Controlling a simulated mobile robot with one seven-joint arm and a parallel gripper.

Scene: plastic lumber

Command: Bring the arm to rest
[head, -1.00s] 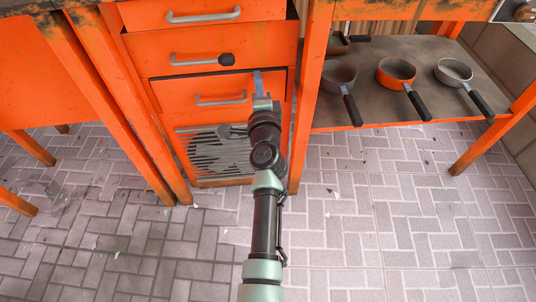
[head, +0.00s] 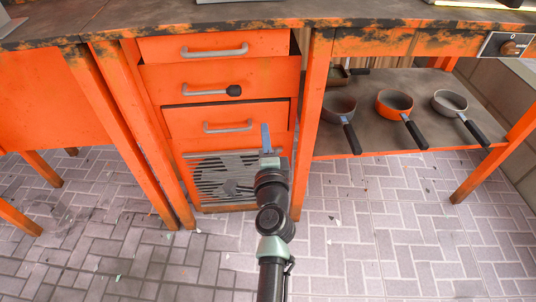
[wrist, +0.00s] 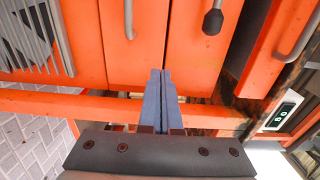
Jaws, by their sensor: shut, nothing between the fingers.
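My gripper (head: 266,138) points up and forward in front of the orange drawer cabinet, near the right side of its lowest drawer (head: 233,121). In the wrist view my gripper (wrist: 162,75) shows its two blue-grey fingers side by side, closed together and empty. My arm reaches in from the bottom of the head view. Whether the fingertips touch the cabinet front cannot be told.
Metal drawer handles (head: 215,52) stick out of the cabinet. A vent grille (head: 222,180) lies below the drawers. Right of it, a low shelf (head: 372,88) holds several pans, including an orange one (head: 395,103). The tiled floor (head: 400,230) in front is open.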

